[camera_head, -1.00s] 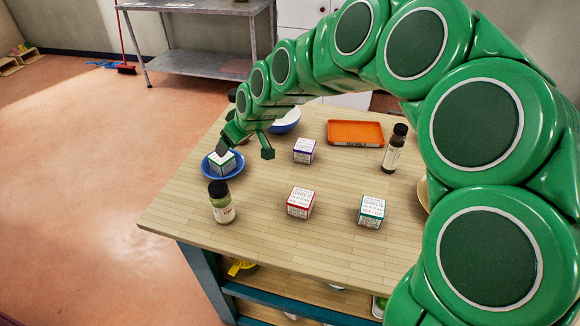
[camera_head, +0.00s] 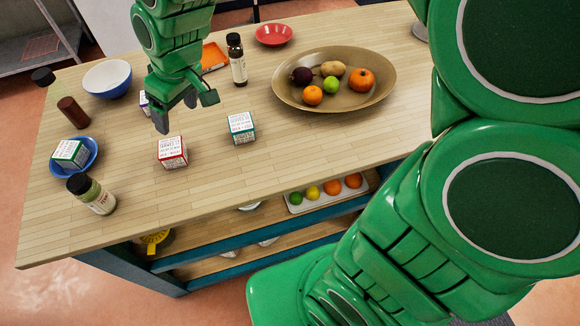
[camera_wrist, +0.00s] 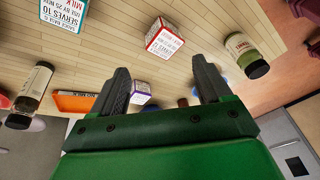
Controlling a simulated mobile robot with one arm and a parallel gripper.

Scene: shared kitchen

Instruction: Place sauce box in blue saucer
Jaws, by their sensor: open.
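The blue saucer (camera_head: 93,166) is at the left of the table in the head view. A white sauce box with a green top edge (camera_head: 70,153) sits in it, tilted. My gripper (camera_head: 185,110) is open and empty, to the right of the saucer and above the table. Its spread fingers (camera_wrist: 163,82) show in the wrist view with nothing held between them. A red-edged box (camera_head: 173,153) stands in front of the gripper, and a teal-edged box (camera_head: 241,128) to its right. A purple-edged box (camera_head: 144,103) is partly hidden behind the gripper.
A green-filled bottle (camera_head: 92,194) stands close to the saucer. A brown bottle (camera_head: 73,113) and blue-white bowl (camera_head: 107,79) are behind it. A dark bottle (camera_head: 237,60), orange tray (camera_head: 213,57) and large fruit bowl (camera_head: 335,107) are farther right. The front middle of the tabletop is clear.

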